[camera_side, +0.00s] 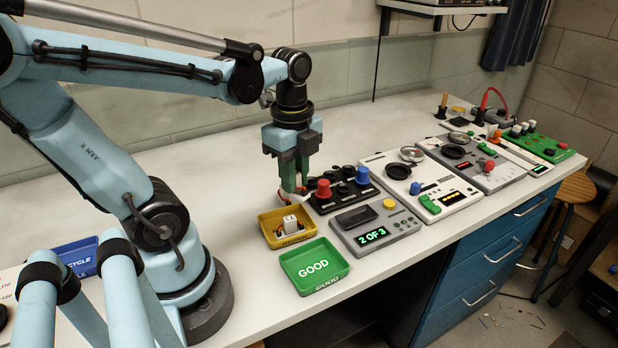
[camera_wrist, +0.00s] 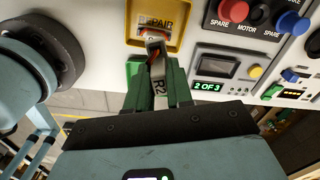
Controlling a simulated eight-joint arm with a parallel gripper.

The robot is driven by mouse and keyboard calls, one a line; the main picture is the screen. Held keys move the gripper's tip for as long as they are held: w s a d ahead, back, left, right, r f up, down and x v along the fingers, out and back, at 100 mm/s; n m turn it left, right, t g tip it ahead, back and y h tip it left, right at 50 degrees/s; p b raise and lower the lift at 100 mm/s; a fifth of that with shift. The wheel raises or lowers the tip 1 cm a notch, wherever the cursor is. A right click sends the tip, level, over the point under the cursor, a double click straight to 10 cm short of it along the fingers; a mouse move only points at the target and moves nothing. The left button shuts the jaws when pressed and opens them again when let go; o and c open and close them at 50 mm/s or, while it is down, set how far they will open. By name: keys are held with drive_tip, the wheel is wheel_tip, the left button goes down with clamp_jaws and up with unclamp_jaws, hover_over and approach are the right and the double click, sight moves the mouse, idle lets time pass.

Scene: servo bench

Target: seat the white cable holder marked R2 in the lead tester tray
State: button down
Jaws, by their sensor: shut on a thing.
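My gripper (camera_side: 292,188) is shut, its green fingers pointing down behind the yellow tray in the side view. In the wrist view the fingers (camera_wrist: 157,78) close on both sides of a pale cable holder (camera_wrist: 158,88) marked R2. The holder is mostly hidden by the fingers in the side view. The bench tester (camera_side: 372,240) reading "2 OF 3" has a dark recessed window or tray on top; it also shows in the wrist view (camera_wrist: 226,66). No lead tester label is readable, so I cannot tell which unit that is.
A yellow REPAIR tray (camera_side: 265,226) holds a small white part (camera_side: 290,224) with orange leads. A green GOOD tray (camera_side: 336,266) stands in front. A black unit with red and blue knobs (camera_side: 345,201) is close right of my gripper. More testers line the bench rightward.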

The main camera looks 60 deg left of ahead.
drive_tip(key=w+d+f+n, duration=0.1)
drive_tip(key=w+d+n, duration=0.2)
drive_tip(key=w+n, duration=0.9)
drive_tip(key=shift+w+d+f+n, duration=0.15)
drive_tip(key=shift+f+n, duration=0.25)
drive_tip(key=shift+f, duration=0.55)
drive_tip(key=shift+s+d+f+n, duration=0.15)
drive_tip(key=shift+f+n, duration=0.25)
drive_tip(key=shift+f, duration=0.6)
drive_tip(key=shift+w+d+f+n, duration=0.15)
drive_tip(key=shift+f+n, duration=0.25)
drive_tip(key=shift+f, duration=0.55)
drive_tip(key=shift+f, duration=1.1)
idle(1.0)
drive_tip(key=c, duration=0.9)
unclamp_jaws()
drive_tip(key=shift+r, duration=2.55)
